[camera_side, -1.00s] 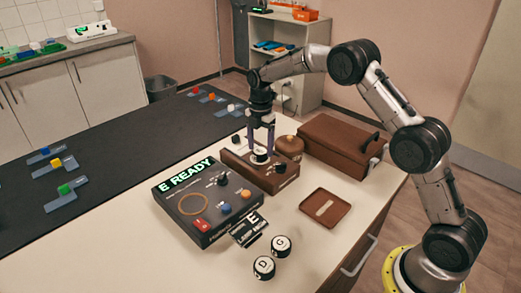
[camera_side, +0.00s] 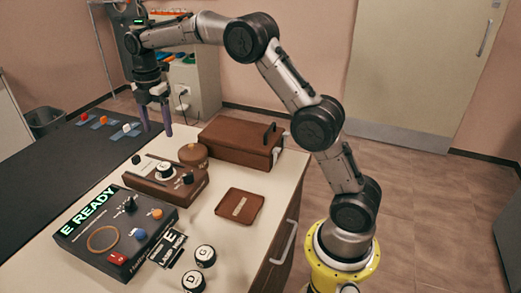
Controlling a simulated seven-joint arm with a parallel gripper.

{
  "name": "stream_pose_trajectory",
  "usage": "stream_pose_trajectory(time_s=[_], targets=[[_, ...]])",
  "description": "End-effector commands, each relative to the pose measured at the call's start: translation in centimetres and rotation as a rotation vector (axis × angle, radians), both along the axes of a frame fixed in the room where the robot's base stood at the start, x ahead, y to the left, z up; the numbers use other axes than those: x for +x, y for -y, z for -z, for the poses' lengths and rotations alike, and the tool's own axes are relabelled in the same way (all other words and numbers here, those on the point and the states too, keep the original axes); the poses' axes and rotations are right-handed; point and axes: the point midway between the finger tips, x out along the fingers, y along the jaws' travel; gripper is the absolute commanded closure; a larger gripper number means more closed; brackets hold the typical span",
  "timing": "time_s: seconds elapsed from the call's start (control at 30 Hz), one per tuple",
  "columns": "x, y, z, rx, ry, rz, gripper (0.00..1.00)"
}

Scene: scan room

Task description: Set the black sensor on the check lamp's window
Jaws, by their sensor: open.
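My gripper (camera_side: 157,130) is open and empty, with its purple fingers pointing down. It is raised above and behind a brown box-shaped unit (camera_side: 140,187), apart from it. On top of this unit is a round white piece with a dark centre (camera_side: 164,171). I cannot tell whether this is the lamp's window alone or the black sensor resting on it. Small dark knobs sit at the unit's left and right ends. In front is a black control box (camera_side: 147,240) with a lit "E READY" display (camera_side: 90,209), an orange ring and coloured knobs.
A brown round pot (camera_side: 194,154) and a brown case (camera_side: 238,143) stand behind. Round pieces marked G (camera_side: 205,256) and D (camera_side: 193,282) and an "E" card (camera_side: 168,247) are near the front. A dark mat (camera_side: 60,165) covers the left.

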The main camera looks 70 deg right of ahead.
Motion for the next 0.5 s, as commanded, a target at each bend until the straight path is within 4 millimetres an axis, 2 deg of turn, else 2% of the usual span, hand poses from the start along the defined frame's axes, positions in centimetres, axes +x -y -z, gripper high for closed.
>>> stream_pose_trajectory(time_s=[0.03,0.2,0.33,0.5], targets=[[-1.4,-0.4,-1.8,0.0,0.026,0.063,0.27],[-7.3,-1.9,-6.4,0.022,0.107,0.347,0.27],[-12.4,-2.9,-8.7,0.057,0.17,0.569,0.27],[-19.5,-4.0,-9.9,0.127,0.242,0.856,0.27]])
